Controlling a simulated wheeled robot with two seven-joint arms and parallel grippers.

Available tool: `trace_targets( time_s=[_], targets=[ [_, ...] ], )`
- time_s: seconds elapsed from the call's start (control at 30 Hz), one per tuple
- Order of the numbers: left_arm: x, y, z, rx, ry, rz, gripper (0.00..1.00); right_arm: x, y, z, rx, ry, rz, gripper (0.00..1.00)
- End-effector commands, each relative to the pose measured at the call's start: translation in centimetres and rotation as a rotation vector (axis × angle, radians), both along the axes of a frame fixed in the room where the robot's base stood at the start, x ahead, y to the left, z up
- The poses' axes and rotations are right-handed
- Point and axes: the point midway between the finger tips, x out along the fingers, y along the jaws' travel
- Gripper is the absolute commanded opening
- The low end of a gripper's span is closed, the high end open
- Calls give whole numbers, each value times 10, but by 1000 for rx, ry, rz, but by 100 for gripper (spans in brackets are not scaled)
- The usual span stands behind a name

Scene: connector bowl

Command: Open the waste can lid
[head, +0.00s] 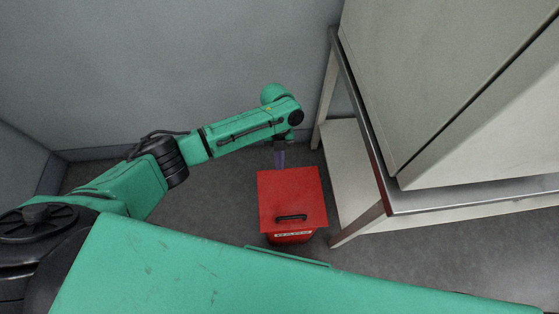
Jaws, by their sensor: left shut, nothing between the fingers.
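The red waste can (290,238) stands on the floor, with a label on its front. Its flat red lid (290,195) lies over the top and looks closed, with a black handle near the front edge. My left arm reaches in from the left, and its gripper (279,163) points down at the lid's back edge. The gripper is shut and empty. I cannot tell whether its tips touch the lid or are behind it. My right gripper is not in view.
A metal-edged table (450,196) with a large pale cabinet (440,80) on it stands close to the right of the can. A grey wall (180,60) runs behind. The floor (225,205) left of the can is clear.

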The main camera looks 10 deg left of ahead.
Motion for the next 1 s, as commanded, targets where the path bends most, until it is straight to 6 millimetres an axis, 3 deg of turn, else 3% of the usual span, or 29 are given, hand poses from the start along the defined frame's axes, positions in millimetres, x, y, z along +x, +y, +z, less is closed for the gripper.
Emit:
trace_targets(
  time_s=[0.13, 0.23, 0.5, 0.63, 0.8, 1.0],
  targets=[
    [2, 1, 6, -1, -1, 0, 0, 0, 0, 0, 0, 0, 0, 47],
    [8, 2, 23, -1, -4, 0, 0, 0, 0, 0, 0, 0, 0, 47],
    [32, 10, 98, -2, -5, 0, 0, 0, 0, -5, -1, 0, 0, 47],
    [39, 12, 125, 0, -2, 0, 0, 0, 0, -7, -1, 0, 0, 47],
    [42, 14, 138, 0, 1, 0, 0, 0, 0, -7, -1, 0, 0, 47],
    [42, 13, 138, -1, 1, 2, 0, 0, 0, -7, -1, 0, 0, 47]
  ],
)
